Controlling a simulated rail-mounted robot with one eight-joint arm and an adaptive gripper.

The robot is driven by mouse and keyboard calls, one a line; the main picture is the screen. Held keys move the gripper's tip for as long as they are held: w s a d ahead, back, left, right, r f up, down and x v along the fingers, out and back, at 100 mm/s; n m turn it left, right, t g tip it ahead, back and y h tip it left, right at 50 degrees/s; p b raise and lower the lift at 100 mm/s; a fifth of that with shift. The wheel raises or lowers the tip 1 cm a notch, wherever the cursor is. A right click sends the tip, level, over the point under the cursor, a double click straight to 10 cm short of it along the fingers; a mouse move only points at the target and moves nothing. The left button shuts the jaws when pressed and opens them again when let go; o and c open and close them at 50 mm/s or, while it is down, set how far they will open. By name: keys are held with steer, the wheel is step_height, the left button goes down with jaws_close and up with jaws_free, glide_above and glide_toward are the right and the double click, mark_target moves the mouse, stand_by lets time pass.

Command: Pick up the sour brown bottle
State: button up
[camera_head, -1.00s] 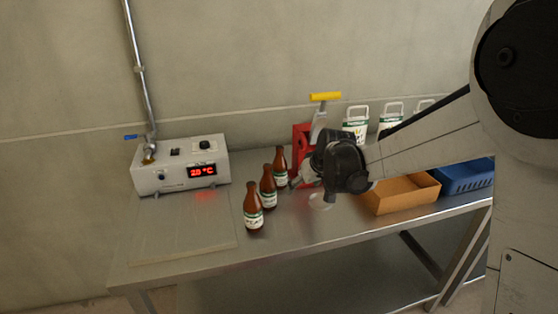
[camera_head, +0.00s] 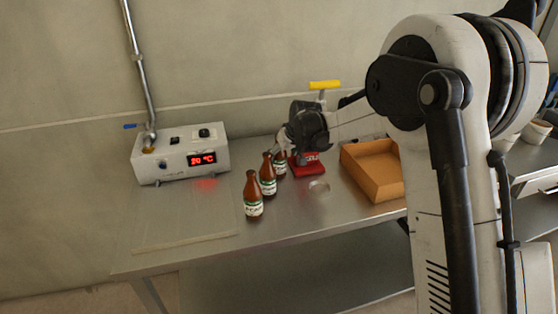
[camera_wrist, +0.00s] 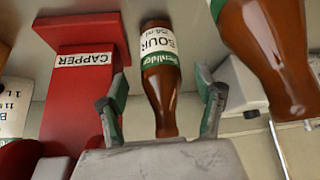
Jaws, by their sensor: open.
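The sour brown bottle (camera_wrist: 160,75) shows in the wrist view, its white and green label reading SOUR. It appears upside down there. My gripper (camera_wrist: 161,88) is open, with one finger on each side of this bottle; I cannot tell whether either finger touches it. In the head view the back brown bottle (camera_head: 281,165) of a row of three stands upright at my gripper (camera_head: 285,145), its top partly hidden by the gripper.
A second brown bottle (camera_wrist: 265,45) is close on the right in the wrist view. The middle bottle (camera_head: 267,177) and front bottle (camera_head: 253,196) stand nearby. A red capper (camera_wrist: 82,80) is close left. A grey control box (camera_head: 180,155) and orange tray (camera_head: 375,172) flank the row.

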mark_target(279, 159)
steer(key=shift+x, duration=2.5)
jaws_close()
